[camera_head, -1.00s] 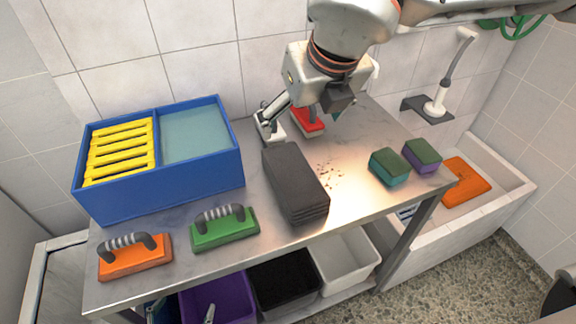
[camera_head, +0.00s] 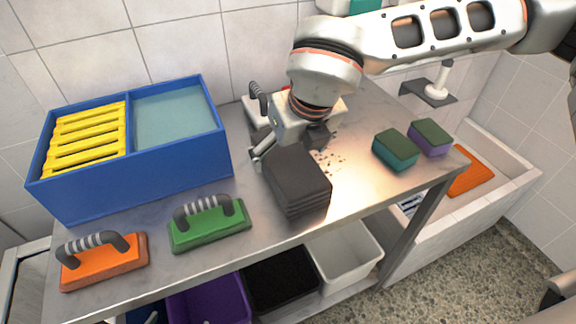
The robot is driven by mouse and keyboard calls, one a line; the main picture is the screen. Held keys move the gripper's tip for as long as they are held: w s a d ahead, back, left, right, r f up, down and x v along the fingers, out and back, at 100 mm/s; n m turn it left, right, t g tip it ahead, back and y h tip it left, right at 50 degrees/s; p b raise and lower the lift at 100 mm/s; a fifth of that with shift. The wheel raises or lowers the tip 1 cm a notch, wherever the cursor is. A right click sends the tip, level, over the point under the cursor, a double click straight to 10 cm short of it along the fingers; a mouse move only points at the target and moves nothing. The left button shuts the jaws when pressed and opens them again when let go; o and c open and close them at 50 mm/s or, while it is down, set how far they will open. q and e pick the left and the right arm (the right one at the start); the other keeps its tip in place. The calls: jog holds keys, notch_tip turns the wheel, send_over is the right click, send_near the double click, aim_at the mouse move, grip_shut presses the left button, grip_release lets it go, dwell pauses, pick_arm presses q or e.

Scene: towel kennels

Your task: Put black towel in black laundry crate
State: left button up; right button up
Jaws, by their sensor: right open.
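The black towel (camera_head: 298,190) lies folded in a thick dark grey-black stack in the middle of the metal table. My right gripper (camera_head: 288,154) is open and points down at the towel's far end. One finger shows on the towel's left side; the other is mostly hidden by the wrist. I cannot tell whether the fingers touch the towel. The black laundry crate (camera_head: 283,284) stands on the shelf below the table's front edge, between a purple crate (camera_head: 215,301) and a white crate (camera_head: 345,262). My left gripper is not in view.
A blue bin (camera_head: 150,168) with a yellow rack stands at the left of the table (camera_head: 228,258). A green brush (camera_head: 208,226) and an orange brush (camera_head: 103,263) lie in front. Teal (camera_head: 396,152) and purple (camera_head: 430,139) sponges sit right; a white brush (camera_head: 257,110) stands behind.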

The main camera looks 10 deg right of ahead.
aim_at(289, 157)
jog(key=shift+x, duration=1.5)
jog(key=shift+s, duration=0.1)
jog(key=c, duration=1.3)
jog(key=shift+r, duration=0.1)
notch_tip(289, 157, up, 20)
jog(key=shift+f+p, duration=0.1)
jog(key=shift+p, duration=0.65)
